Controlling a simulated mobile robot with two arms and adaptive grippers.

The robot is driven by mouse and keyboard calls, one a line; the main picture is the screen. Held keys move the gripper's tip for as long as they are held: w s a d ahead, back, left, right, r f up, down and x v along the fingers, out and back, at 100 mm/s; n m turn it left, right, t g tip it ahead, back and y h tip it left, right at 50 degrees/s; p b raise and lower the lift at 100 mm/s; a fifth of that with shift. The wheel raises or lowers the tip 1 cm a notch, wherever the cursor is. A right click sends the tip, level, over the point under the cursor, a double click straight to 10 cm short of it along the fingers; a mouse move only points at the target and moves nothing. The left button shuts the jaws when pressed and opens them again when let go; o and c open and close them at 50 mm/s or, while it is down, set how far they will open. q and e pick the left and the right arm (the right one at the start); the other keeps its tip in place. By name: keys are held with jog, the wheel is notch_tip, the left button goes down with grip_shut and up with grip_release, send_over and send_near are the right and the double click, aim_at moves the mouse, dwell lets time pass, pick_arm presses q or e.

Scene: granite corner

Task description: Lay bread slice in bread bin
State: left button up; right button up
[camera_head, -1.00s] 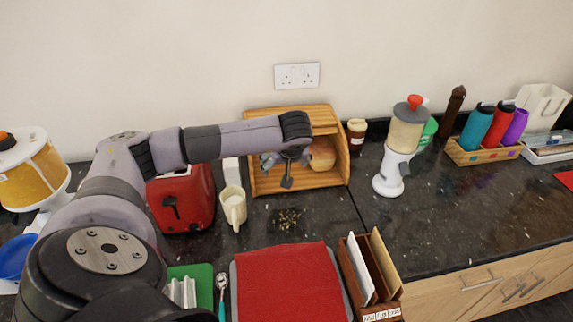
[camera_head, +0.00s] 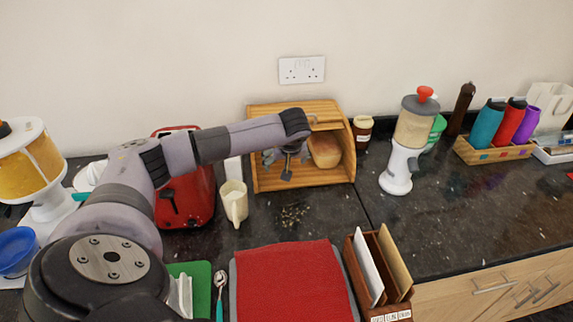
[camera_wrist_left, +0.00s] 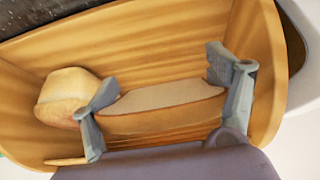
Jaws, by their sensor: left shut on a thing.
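The bread bin (camera_head: 262,115) is a wooden box with its front open, standing against the wall at the centre of the head view. Its inner wall (camera_wrist_left: 190,40) fills much of the left wrist view. My left gripper (camera_head: 286,158) is at the bin's opening, left of a bread loaf (camera_head: 325,151). In the wrist view my left gripper (camera_wrist_left: 163,85) is shut on the bread slice (camera_wrist_left: 160,98), a brown slab spanning between its two fingers. The loaf (camera_wrist_left: 66,92) sits beside the left finger. The slice is hidden in the head view. My right gripper is not in view.
A red toaster (camera_head: 188,198) and a cream mug (camera_head: 235,204) stand left of the bin. A brown jar (camera_head: 362,132) stands close on its right. A red cloth (camera_head: 290,280) and a wooden file rack (camera_head: 372,268) lie in front. Crumbs (camera_head: 292,215) mark otherwise clear counter before the bin.

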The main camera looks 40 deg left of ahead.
aim_at(283, 166)
pick_arm(q)
jog(key=shift+b+x, duration=0.9)
jog(key=shift+x, duration=0.6)
jog(key=shift+w+a+f+b, duration=0.45)
jog(key=shift+w+a+b, duration=0.2)
jog(key=shift+a, duration=0.1)
jog(key=o, duration=1)
